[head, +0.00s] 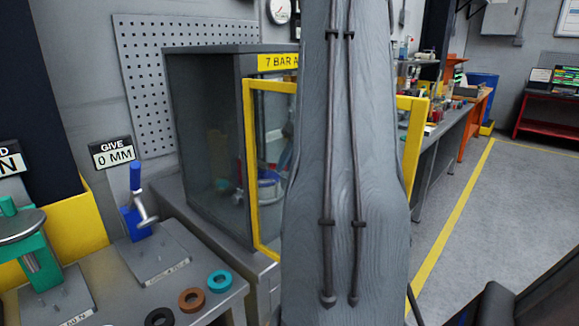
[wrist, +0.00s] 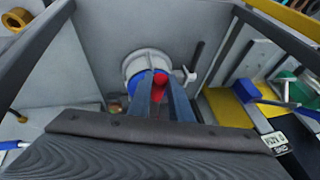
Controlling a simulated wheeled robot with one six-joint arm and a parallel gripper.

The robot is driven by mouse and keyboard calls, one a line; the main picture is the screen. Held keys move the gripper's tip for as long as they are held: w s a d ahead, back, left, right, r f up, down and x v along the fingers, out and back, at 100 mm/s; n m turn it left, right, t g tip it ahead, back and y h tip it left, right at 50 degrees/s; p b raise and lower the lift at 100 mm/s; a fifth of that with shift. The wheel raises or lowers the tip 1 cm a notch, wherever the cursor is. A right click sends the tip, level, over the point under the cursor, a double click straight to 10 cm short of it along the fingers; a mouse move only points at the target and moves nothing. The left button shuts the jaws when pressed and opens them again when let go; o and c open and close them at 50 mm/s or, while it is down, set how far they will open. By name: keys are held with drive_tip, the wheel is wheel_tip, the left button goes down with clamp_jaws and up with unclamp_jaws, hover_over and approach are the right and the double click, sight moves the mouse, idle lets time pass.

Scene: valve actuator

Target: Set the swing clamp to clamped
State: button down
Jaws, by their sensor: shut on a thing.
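In the wrist view, a round white fixture with a blue middle (wrist: 132,66), which I take to be the swing clamp, stands inside a grey-walled space. A short white arm (wrist: 190,76) sticks out to its right. My gripper (wrist: 161,84) reaches down over the fixture, its fingers closed on a red part (wrist: 160,77) at the front. The fingers hide part of the fixture, so I cannot tell the clamp's position. In the head view, a blue and white part (head: 268,186) shows dimly inside the cabinet, and my arm covers the rest.
The grey cabinet (head: 205,130) has a yellow-framed door (head: 250,175) beside my arm. On the left bench are a blue-handled fixture (head: 136,200), a green press (head: 35,245) and several rings, including a teal one (head: 219,281). The floor at right is clear.

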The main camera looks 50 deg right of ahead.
drive_tip(key=shift+d+r, duration=0.1)
drive_tip(key=shift+d, duration=0.1)
drive_tip(key=c, duration=1.6)
unclamp_jaws()
drive_tip(key=b+v, duration=0.2)
drive_tip(key=v, duration=0.5)
drive_tip(key=shift+s+r, duration=0.15)
drive_tip(key=shift+r, duration=0.2)
drive_tip(key=shift+a, duration=0.1)
